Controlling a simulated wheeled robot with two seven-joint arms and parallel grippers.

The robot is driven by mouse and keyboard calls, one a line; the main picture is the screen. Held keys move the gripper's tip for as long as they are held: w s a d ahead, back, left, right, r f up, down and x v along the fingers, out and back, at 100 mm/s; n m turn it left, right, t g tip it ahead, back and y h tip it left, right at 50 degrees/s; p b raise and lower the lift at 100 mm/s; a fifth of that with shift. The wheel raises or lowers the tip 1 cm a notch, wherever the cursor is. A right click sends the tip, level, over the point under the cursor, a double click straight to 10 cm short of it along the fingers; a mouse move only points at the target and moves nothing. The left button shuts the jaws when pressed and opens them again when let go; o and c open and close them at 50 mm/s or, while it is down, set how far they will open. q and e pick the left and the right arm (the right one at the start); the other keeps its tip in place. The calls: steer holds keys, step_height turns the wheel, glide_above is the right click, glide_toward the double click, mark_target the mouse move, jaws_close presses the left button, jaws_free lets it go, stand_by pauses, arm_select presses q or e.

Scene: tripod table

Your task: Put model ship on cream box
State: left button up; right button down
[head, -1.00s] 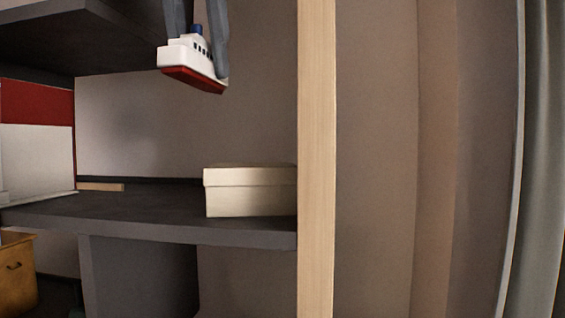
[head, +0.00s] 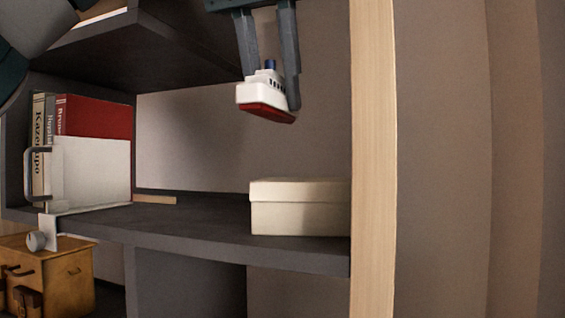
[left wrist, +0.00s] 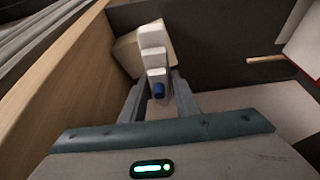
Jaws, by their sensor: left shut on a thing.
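The model ship (head: 262,96) has a white body, a red bottom and a blue funnel. My left gripper (head: 278,90) is shut on it and holds it in the air, above the cream box. The cream box (head: 300,208) sits closed on the dark shelf, against the wooden post. In the left wrist view the ship (left wrist: 154,58) is between the fingers of my left gripper (left wrist: 160,92), and the cream box (left wrist: 129,54) shows partly behind it. A clear gap separates ship and lid in the head view. My right gripper is not in view.
The light wooden post (head: 373,150) stands just right of the box. Books (head: 92,118) and a white bookend-like piece (head: 48,190) are at left. A small wooden strip (head: 155,199) lies on the dark shelf (head: 200,222), which is otherwise clear left of the box. Another dark shelf (head: 185,48) is above.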

mark_target(274, 112)
arm_select(q)
step_height(274, 112, down, 3)
steer(key=shift+a+r+b, duration=0.1)
steer(key=shift+b, duration=0.25)
steer(key=shift+w+f, duration=0.15)
steer(key=shift+f, duration=0.15)
steer(key=shift+f+b, duration=0.4)
steer(key=shift+f, duration=1.65)
steer(key=shift+s, duration=0.2)
